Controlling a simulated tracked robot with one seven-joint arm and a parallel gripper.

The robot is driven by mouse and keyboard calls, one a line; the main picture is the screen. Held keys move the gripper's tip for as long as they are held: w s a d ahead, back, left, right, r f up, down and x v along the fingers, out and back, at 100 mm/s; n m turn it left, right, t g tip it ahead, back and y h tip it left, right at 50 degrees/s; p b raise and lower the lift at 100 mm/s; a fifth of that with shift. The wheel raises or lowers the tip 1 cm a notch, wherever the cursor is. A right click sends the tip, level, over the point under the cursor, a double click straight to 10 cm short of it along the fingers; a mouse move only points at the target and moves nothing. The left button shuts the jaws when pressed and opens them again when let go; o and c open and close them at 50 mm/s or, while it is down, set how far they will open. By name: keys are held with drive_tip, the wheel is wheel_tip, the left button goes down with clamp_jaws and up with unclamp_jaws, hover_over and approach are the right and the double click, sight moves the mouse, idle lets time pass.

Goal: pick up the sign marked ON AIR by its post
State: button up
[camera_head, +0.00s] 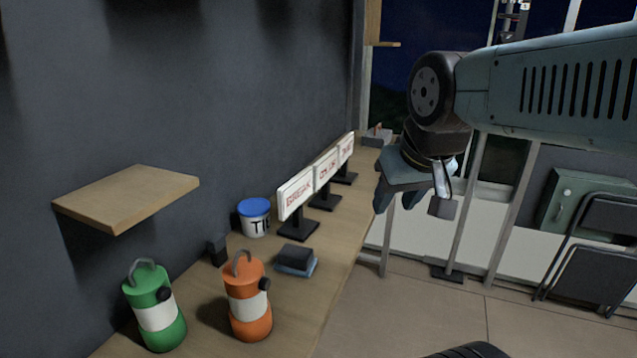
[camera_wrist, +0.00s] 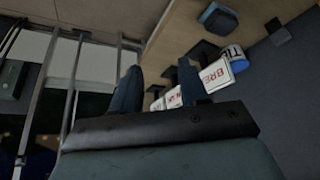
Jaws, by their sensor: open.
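Three white signs with red lettering stand in a row on dark posts and bases along the wooden counter. The nearest reads BREAK (camera_head: 297,195). The middle one, the ON AIR sign (camera_head: 327,168), has small lettering that seems to start with ON; the farthest sign (camera_head: 346,149) is too small to read. My gripper (camera_head: 395,203) is open and empty, in the air right of the counter edge, apart from the signs. In the wrist view the signs look upside down beyond my gripper (camera_wrist: 159,82); a finger partly hides the ON AIR sign (camera_wrist: 174,98).
The counter (camera_head: 339,236) holds a blue-lidded tub (camera_head: 255,219), a dark block on a blue pad (camera_head: 296,260), an orange canister (camera_head: 247,306) and a green one (camera_head: 155,314). A wooden shelf (camera_head: 127,196) juts from the wall. A metal frame stands right of the counter.

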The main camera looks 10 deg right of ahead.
drive_tip(key=shift+o, duration=0.8)
drive_tip(key=shift+w+a+f, duration=0.1)
drive_tip(key=shift+f, duration=0.1)
drive_tip(key=w+a+f+m+g+y, duration=0.3)
drive_tip(key=w+f+m+g+y, duration=0.1)
drive_tip(key=w+f+m, duration=0.2)
drive_tip(key=m+t+y, duration=0.9)
drive_tip(key=m+y, duration=0.1)
drive_tip(key=m, duration=1)
approach(329, 191)
drive_tip(key=a, duration=0.1)
drive_tip(key=w+a, duration=0.2)
drive_tip(key=shift+a+r, duration=0.4)
drive_tip(key=shift+f+x, duration=0.15)
drive_tip(key=shift+x, duration=1.15)
drive_tip(key=shift+f+x, duration=0.2)
drive_tip(key=shift+x, duration=1.1)
drive_tip(key=shift+w+d, duration=0.15)
drive_tip(key=shift+w, duration=0.05)
